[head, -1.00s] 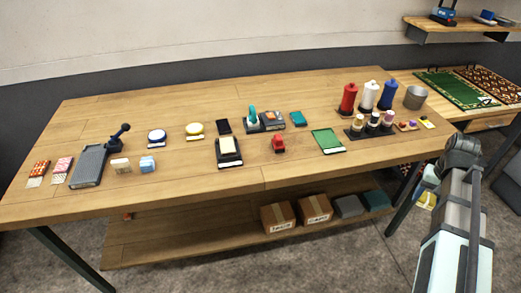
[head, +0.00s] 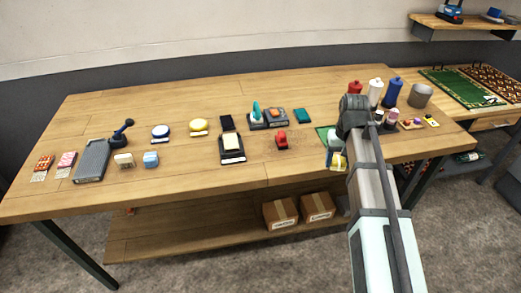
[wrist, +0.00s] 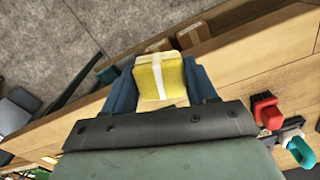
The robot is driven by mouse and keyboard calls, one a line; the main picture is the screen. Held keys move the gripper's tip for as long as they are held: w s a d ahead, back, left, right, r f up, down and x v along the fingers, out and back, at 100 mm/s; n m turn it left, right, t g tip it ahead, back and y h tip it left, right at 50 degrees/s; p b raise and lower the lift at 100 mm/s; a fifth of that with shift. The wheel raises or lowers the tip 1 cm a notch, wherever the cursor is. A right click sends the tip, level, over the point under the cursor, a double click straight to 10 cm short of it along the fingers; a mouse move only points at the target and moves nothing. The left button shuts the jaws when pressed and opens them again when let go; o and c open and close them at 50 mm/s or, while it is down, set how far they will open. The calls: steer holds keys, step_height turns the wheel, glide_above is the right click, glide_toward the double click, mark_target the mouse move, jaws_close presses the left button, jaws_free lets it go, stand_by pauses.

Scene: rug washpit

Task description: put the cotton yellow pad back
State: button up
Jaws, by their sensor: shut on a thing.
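The yellow pad (wrist: 155,79), a block with a white band around it, is held between the two blue fingers of my gripper (wrist: 163,82) in the wrist view. In the head view the yellow pad (head: 338,161) hangs at the end of my gripper (head: 338,150), near the table's front edge and in front of the green mat. A round yellow item (head: 198,125) lies on the table's left half beside a blue-and-white round one. A black tray with a cream block (head: 232,144) stands left of centre. My arm hides part of the green mat.
A red item (head: 282,139) stands left of my gripper. Red, white and blue bottles (head: 392,92) stand behind my arm, with a grey cup (head: 419,95) to their right. Cardboard boxes (head: 281,212) sit on the lower shelf. The table's front middle is largely clear.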

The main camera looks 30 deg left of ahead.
steer(key=s+a+r+n, duration=0.2)
steer(key=s+a, duration=0.1)
steer(key=a, duration=0.8)
steer(key=s+a+r+n, duration=0.1)
steer(key=s+a+r, duration=0.15)
steer(key=a, duration=0.95)
steer(key=r, duration=0.1)
glide_above(260, 150)
steer(key=shift+f, duration=4.65)
steer(key=shift+f, duration=0.15)
steer(key=o, duration=0.9)
step_height(260, 150, up, 12)
steer(key=shift+r, duration=0.2)
